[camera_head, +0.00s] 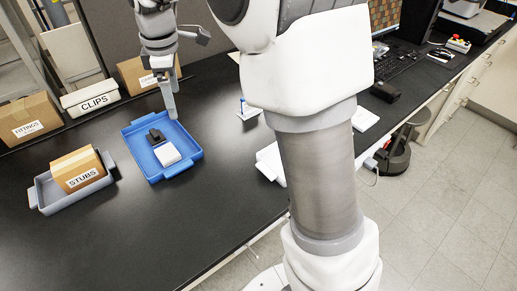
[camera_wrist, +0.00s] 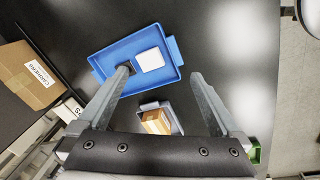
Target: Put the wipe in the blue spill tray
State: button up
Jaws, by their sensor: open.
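The blue spill tray (camera_head: 191,164) lies on the black bench, left of centre; it also shows in the wrist view (camera_wrist: 107,52). A white square pad that looks like the wipe (camera_head: 167,154) lies in it, towards the near side; the wrist view shows it inside the rim (camera_wrist: 150,59). A dark block (camera_head: 155,136) lies beside the pad in the tray. My gripper (camera_head: 171,115) is above the tray's far edge, apart from the pad. In the wrist view its fingers are spread with nothing between them (camera_wrist: 162,74); the left finger covers part of the dark block.
A grey tray (camera_head: 44,190) with a STUBS box (camera_head: 77,170) stands left of the blue tray. FITTINGS (camera_head: 29,118), CLIPS (camera_head: 90,97) and another cardboard box (camera_head: 135,75) line the back. A keyboard (camera_head: 397,66) is at right. Bench in front is clear.

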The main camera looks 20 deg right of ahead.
jog(key=s+d+r+m+t, duration=0.1)
jog(key=s+d+r+m, duration=0.25)
jog(key=s, duration=0.35)
jog(key=s+d+r+m+t, duration=0.1)
jog(key=s+d+r+m, duration=0.1)
jog(key=s+d+m, duration=0.3)
jog(key=s+d+f+m+t, duration=0.2)
jog(key=s+m, duration=0.5)
jog(key=s, duration=0.7)
jog(key=shift+f, duration=0.55)
jog(key=shift+s, duration=0.1)
